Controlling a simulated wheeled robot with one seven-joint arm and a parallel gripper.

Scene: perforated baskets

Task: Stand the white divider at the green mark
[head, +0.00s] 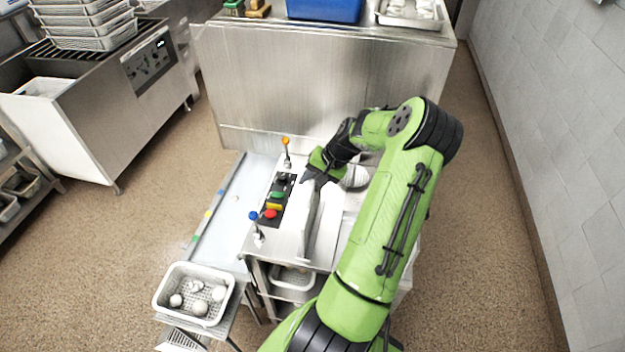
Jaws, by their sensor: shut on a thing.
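My gripper (312,180) is shut on the upper end of a white divider (307,222), a tall thin panel above the steel worktop. A second white upright surface (328,232) shows just right of it; I cannot tell whether it is part of the same piece. Whether the divider's lower edge touches the worktop is unclear. The green mark (194,240) is on the strip along the left edge of the pale sloping chute, near its front end. Yellow (208,214) and blue (220,191) marks lie farther back on that strip. The divider is right of these marks.
A black panel with coloured buttons (275,200) and two knobbed posts, blue (253,217) and orange (286,142), stand between chute and divider. A perforated basket (160,300) with several pale round things stands at the chute's front end. The chute's surface is mostly clear.

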